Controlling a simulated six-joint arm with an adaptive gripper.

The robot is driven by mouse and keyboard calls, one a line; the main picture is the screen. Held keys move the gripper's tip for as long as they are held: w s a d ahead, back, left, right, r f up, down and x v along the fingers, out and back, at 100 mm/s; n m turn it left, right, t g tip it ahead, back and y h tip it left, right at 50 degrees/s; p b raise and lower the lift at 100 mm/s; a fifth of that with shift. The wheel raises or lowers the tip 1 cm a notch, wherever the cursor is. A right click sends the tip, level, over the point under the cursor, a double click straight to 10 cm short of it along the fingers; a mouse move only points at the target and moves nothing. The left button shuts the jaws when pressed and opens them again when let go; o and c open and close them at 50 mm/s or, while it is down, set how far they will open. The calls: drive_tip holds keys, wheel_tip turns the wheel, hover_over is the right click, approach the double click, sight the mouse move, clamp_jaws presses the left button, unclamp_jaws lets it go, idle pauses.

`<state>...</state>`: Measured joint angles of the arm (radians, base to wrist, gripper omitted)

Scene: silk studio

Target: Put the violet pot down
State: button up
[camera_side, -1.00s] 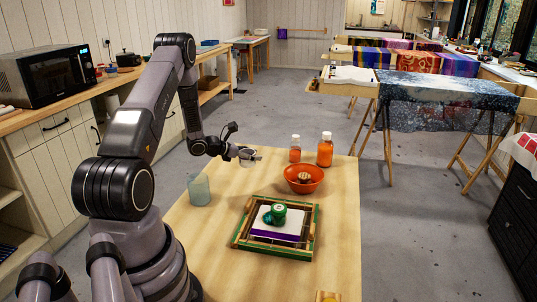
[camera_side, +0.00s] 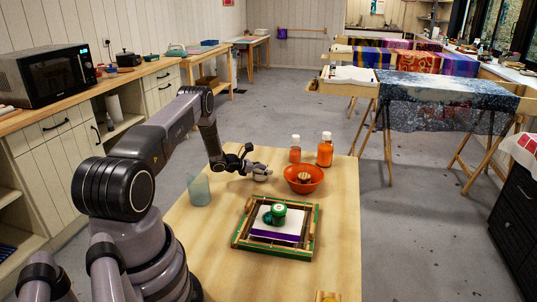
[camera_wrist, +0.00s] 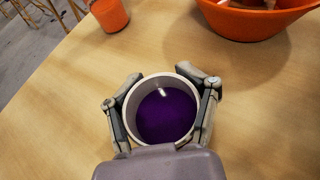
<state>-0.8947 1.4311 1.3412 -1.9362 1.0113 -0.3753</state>
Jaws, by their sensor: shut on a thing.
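The violet pot (camera_wrist: 166,112) is a small white round pot with violet dye inside, seen from above in the wrist view. My gripper (camera_wrist: 163,88) is shut around it, one finger on each side. In the side view the pot (camera_side: 260,174) shows small and pale in my gripper (camera_side: 259,168), low over the far part of the wooden table (camera_side: 220,240). I cannot tell whether its base touches the table.
An orange bowl (camera_side: 303,179) with something brown in it stands right of the pot. Two orange bottles (camera_side: 325,150) stand behind the bowl. A pale blue cup (camera_side: 199,189) stands to the left.

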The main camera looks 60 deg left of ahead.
drive_tip(key=shift+f, duration=0.1)
drive_tip(key=o, duration=1.3)
drive_tip(key=shift+c, duration=0.2)
